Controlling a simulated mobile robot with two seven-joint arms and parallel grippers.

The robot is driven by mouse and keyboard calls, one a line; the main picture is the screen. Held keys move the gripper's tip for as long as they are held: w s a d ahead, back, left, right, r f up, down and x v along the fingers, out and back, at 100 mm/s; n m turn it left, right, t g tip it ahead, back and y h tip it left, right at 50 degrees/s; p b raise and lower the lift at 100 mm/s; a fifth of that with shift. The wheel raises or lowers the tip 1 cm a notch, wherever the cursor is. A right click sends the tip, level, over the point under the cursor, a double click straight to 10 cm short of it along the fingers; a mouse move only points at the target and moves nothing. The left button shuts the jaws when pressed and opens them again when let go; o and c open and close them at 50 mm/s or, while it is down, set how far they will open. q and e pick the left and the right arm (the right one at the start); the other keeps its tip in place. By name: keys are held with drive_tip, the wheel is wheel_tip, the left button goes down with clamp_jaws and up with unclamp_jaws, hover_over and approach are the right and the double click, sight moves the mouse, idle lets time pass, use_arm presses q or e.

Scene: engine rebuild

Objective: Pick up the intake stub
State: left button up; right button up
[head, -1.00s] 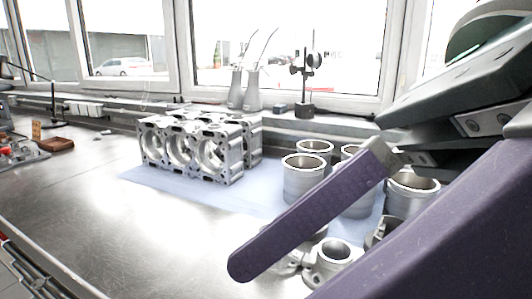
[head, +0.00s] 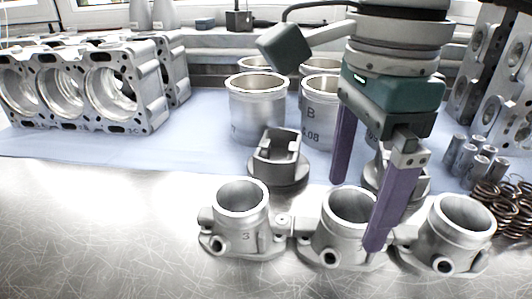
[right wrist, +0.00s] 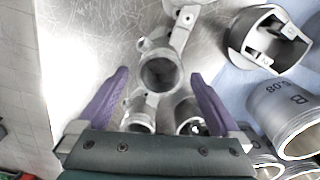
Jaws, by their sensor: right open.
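Three grey metal intake stubs stand in a row on the bare bench in the head view: a left one marked 3 (head: 241,222), a middle one (head: 338,238) and a right one (head: 452,232). My right gripper (head: 358,216) points down over the middle stub, its purple fingers apart and partly covering it. In the right wrist view a round stub mouth (right wrist: 160,74) lies between the fingertips of the right gripper (right wrist: 160,75). I cannot tell how far down the fingers reach. My left gripper is not in view.
A piston (head: 277,162) stands behind the stubs; another is partly hidden behind the right gripper. Metal cylinders (head: 257,108) and an engine block (head: 100,90) stand on the blue mat (head: 205,135). Springs (head: 500,205) lie at the right. The front left bench is clear.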

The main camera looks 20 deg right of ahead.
sight(350, 211)
drive_tip(key=shift+f, duration=1.5)
drive_tip(key=shift+a, duration=0.1)
clamp_jaws()
